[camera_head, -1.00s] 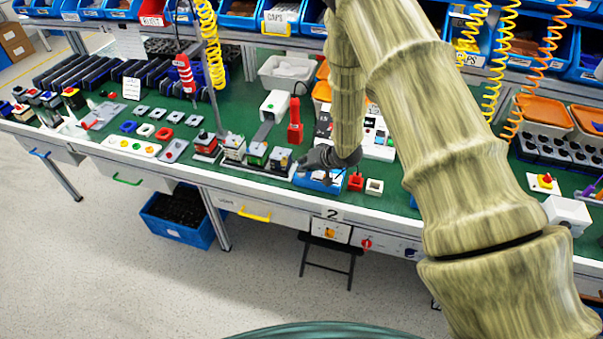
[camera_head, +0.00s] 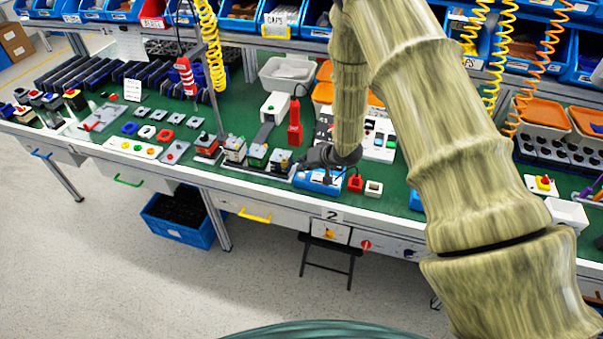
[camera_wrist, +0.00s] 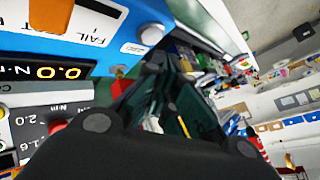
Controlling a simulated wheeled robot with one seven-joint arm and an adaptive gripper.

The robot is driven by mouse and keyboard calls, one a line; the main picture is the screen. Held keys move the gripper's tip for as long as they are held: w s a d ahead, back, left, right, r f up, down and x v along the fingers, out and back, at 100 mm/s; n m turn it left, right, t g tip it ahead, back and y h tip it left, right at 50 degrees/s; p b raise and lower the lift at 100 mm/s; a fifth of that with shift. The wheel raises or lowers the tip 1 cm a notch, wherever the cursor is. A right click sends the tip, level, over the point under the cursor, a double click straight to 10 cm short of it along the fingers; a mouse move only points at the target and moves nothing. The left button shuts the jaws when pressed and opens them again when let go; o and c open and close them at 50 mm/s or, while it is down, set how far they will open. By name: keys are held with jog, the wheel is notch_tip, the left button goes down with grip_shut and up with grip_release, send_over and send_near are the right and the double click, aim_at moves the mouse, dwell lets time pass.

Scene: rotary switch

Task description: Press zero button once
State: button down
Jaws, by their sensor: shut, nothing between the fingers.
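A blue device (camera_head: 318,186) stands at the front of the green bench, just below my gripper (camera_head: 314,160). In the wrist view the blue device (camera_wrist: 110,38) fills the upper left. It has a "FAIL" label, a dark display reading "0.0 N·m" (camera_wrist: 60,73) and a pale round button (camera_wrist: 152,34) near its edge. I cannot read a zero label on that button. My gripper (camera_wrist: 155,76) is shut and empty, its dark fingers close to the device's edge below the button. I cannot tell whether they touch it.
A red block (camera_head: 355,184) and a white block (camera_head: 374,188) stand just right of the device. A row of small switch assemblies (camera_head: 256,156) stands to its left. A red upright tool (camera_head: 295,122) is behind. The floor in front is mostly clear.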

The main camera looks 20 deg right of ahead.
aim_at(303, 173)
jog(key=shift+r, duration=0.1)
jog(key=shift+r+p, duration=1.9)
jog(key=shift+r, duration=0.55)
